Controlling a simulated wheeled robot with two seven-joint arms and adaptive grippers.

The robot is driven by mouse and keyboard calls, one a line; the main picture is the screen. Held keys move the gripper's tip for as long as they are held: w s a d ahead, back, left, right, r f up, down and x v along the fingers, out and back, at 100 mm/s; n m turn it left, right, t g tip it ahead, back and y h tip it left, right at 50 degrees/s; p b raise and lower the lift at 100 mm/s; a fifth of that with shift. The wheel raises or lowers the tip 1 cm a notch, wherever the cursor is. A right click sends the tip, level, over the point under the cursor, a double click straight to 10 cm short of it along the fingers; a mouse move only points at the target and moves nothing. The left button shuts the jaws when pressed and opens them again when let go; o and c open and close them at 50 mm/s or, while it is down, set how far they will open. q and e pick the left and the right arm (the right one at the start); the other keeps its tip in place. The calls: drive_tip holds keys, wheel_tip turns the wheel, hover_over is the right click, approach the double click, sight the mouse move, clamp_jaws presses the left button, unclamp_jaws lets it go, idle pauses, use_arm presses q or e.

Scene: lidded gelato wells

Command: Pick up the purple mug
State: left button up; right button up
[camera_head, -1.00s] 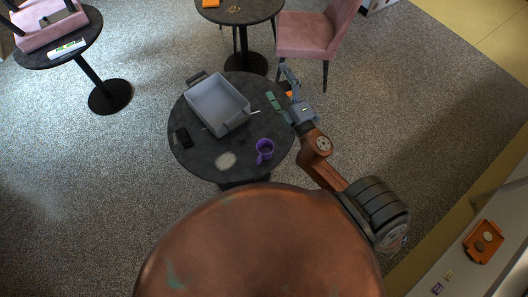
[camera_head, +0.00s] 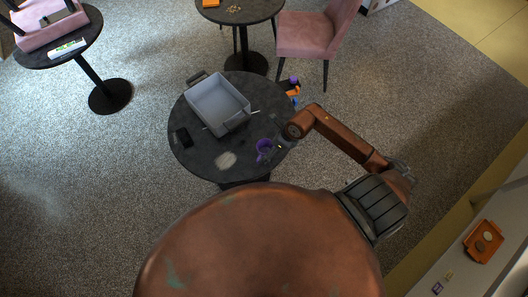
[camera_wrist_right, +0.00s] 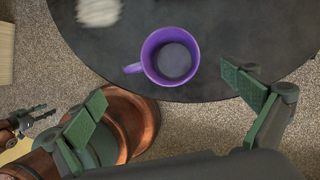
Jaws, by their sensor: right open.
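The purple mug (camera_head: 264,147) stands upright on the round dark table (camera_head: 200,160), near its right front edge. In the right wrist view the mug (camera_wrist_right: 170,56) is seen from above, looks empty, and its handle points left. My right gripper (camera_head: 281,143) is just right of the mug in the head view, partly hidden by its own arm. In the right wrist view its green-padded fingers (camera_wrist_right: 167,101) are wide apart and empty, with the mug ahead, between their lines and not touched. What looks like my left gripper (camera_wrist_right: 27,120) shows small at the lower left there.
A grey bin (camera_head: 217,102) stands at the table's back, with a dark flat item (camera_head: 182,137) to its left. A pale patch (camera_head: 226,160) lies left of the mug. Purple and orange items (camera_head: 293,88) sit at the right edge. A pink chair (camera_head: 308,38) stands behind.

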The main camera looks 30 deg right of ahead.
hover_over(263, 151)
drive_tip(key=s+a, duration=0.1)
drive_tip(key=s, duration=0.1)
wheel_tip(263, 151, down, 6)
drive_tip(key=shift+s+a+r+p, duration=0.1)
drive_tip(key=shift+a+r+p, duration=0.1)
drive_tip(key=shift+p, duration=0.1)
drive_tip(key=shift+d, duration=0.1)
drive_tip(key=shift+c, duration=0.7)
drive_tip(key=c, duration=1.2)
drive_tip(key=shift+r, duration=0.1)
